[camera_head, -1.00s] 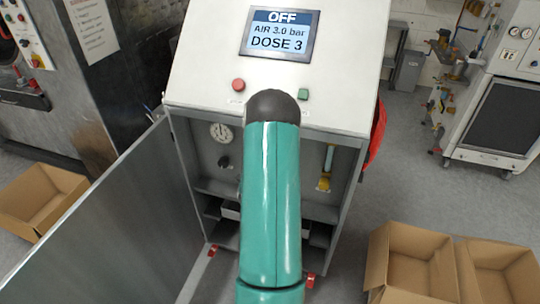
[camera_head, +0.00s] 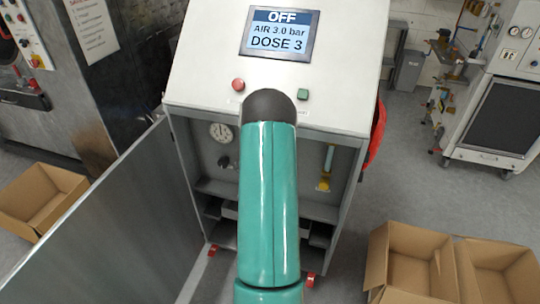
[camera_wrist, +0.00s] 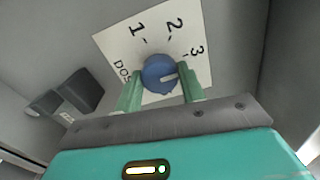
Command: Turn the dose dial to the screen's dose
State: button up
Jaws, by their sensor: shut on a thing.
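The screen (camera_head: 279,35) on the sloped white cabinet top reads OFF, AIR 3.0 bar and DOSE 3. In the wrist view, the round blue dose dial (camera_wrist: 160,74) sits on a white label plate (camera_wrist: 122,41) marked 1, 2 and 3. The white mark on the dial points right, roughly toward the 3 side; exact alignment with the 3 tick is hard to tell. My gripper (camera_wrist: 160,80) has its green fingers on either side of the dial, shut on it. In the head view my arm hides the dial and the gripper.
The cabinet door (camera_head: 105,225) stands open at the left. A gauge (camera_head: 221,132) and a yellow-based valve tube (camera_head: 326,168) are inside. In the wrist view, a dark block (camera_wrist: 82,90) is beside the label. Cardboard boxes (camera_head: 412,262) stand on the floor.

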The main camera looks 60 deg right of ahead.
jog(key=shift+w+a+m, duration=0.1)
jog(key=shift+w+m, duration=0.1)
jog(key=shift+m, duration=0.1)
jog(key=o, duration=1)
jog(key=shift+c, duration=0.2)
jog(key=shift+s, duration=0.1)
jog(key=s+a, duration=0.2)
jog(key=a, duration=1.1)
jog(key=shift+a, duration=0.25)
jog(key=shift+s, duration=0.1)
